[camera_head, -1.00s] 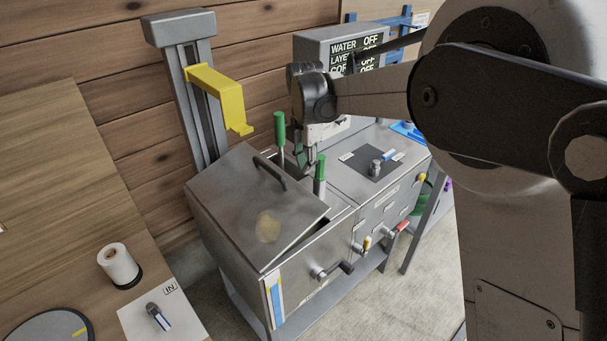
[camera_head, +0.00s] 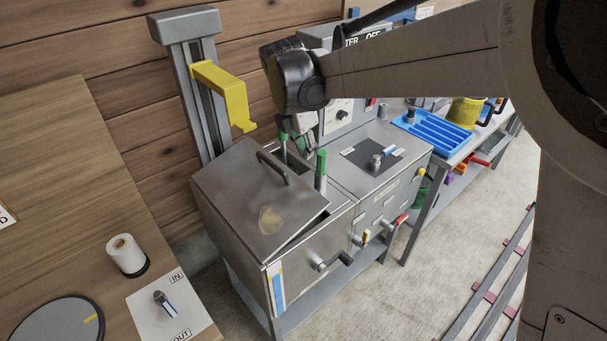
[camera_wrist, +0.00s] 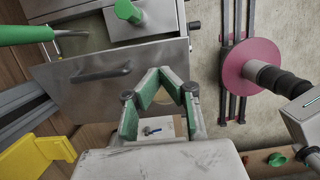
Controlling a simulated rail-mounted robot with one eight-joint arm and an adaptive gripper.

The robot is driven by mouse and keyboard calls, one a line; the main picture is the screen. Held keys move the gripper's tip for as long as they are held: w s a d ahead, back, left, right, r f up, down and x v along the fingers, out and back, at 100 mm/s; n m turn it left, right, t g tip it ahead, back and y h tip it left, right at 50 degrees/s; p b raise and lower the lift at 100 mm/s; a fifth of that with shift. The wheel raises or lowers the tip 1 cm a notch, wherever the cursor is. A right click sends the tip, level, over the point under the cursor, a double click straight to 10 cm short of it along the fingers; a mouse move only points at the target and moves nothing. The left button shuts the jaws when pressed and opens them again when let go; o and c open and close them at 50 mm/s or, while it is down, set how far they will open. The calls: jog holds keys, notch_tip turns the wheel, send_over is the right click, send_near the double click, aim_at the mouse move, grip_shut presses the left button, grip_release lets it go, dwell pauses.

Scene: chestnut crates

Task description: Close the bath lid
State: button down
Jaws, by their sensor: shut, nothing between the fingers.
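The bath lid (camera_head: 235,195) is a grey steel plate with a dark bar handle (camera_head: 272,168). It sits tilted over the left part of the steel bath (camera_head: 310,262), with a dark gap along its right edge. In the wrist view the lid (camera_wrist: 75,95) and its handle (camera_wrist: 100,73) show beyond the fingers. My gripper (camera_wrist: 160,74) is shut and empty, its green-padded fingers meeting at the tips. In the head view my gripper (camera_head: 305,148) is above the bath, behind and right of the lid's handle. Its fingertips are partly hidden there; I cannot tell whether they touch anything.
Two green-handled rods (camera_head: 321,163) stand by the lid's right edge. A yellow bracket (camera_head: 222,88) on a grey column overhangs the lid's back. A control box (camera_head: 343,112) stands behind. A wooden table (camera_head: 60,180) is at left; a blue tray (camera_head: 440,133) at right.

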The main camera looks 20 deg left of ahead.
jog(key=s, duration=0.1)
send_near(316, 192)
jog(key=x, duration=0.7)
jog(key=shift+f+p, duration=0.25)
jog(key=shift+p, duration=0.05)
